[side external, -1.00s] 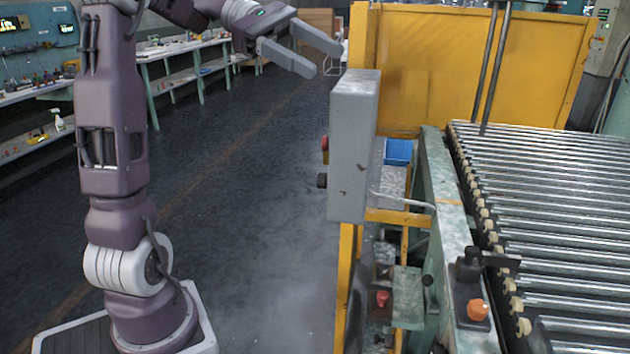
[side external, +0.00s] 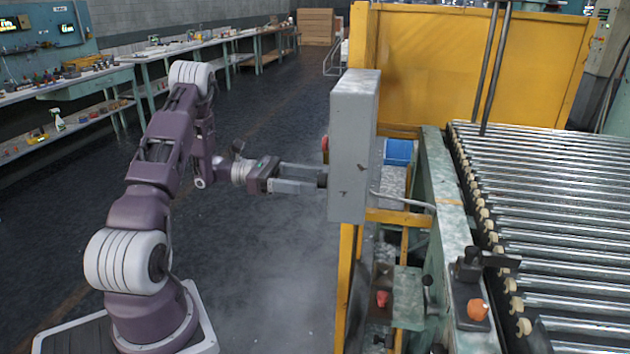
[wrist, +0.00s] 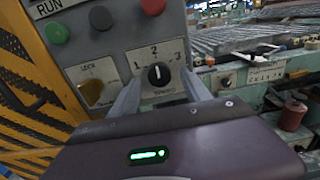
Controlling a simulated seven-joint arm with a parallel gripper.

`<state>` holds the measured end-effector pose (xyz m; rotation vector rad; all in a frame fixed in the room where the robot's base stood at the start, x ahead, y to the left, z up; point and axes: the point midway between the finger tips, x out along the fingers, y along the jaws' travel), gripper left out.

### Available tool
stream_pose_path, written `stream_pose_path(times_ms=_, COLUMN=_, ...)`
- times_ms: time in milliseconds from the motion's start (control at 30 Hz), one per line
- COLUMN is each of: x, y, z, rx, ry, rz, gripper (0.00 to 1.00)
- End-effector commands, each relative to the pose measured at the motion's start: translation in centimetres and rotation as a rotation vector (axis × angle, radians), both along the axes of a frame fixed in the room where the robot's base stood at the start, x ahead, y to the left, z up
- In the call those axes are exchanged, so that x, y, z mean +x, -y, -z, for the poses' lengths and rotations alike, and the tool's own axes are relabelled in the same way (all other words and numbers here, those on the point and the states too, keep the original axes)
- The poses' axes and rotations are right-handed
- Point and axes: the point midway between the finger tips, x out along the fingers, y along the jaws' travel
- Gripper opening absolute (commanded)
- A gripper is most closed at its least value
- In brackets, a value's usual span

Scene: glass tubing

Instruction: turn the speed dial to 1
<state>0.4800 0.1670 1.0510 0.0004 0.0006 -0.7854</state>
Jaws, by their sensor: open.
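The speed dial (wrist: 158,76) is a black knob on a grey plate in the wrist view. Marks 1, 2 and 3 run from left to right around it. Its white pointer line points up, toward 2. My gripper (wrist: 160,88) is open, with one finger on each side of the dial; I cannot tell whether they touch it. In the side external view, my gripper (side external: 313,183) reaches level to the left face of the grey control box (side external: 352,150), its tips at the dial (side external: 322,180).
A yellow lock switch (wrist: 93,90) sits left of the dial. Green (wrist: 55,33), black (wrist: 100,18) and red (wrist: 153,5) buttons are above. The roller conveyor (side external: 540,200) lies right of the box. The floor to its left is clear.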

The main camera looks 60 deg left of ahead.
Motion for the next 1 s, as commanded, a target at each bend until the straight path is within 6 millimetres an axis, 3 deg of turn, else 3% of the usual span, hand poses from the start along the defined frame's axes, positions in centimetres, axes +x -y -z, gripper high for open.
stream_pose_path(times_ms=133, x=1.15, y=1.15, z=-0.05, rx=0.0, ry=0.001, rz=0.001, gripper=0.56)
stream_pose_path(times_ms=367, x=1.34, y=1.29, z=-0.07, rx=0.0, ry=0.001, rz=-0.001, gripper=0.56)
stream_pose_path(times_ms=400, x=1.34, y=1.28, z=-0.07, rx=0.0, ry=0.001, rz=-0.001, gripper=0.54)
stream_pose_path(times_ms=667, x=1.32, y=1.27, z=-0.08, rx=0.0, ry=0.001, rz=-0.001, gripper=0.03)
stream_pose_path(times_ms=1000, x=1.32, y=1.27, z=-0.09, rx=-0.03, ry=-0.028, rz=0.0, gripper=0.0)
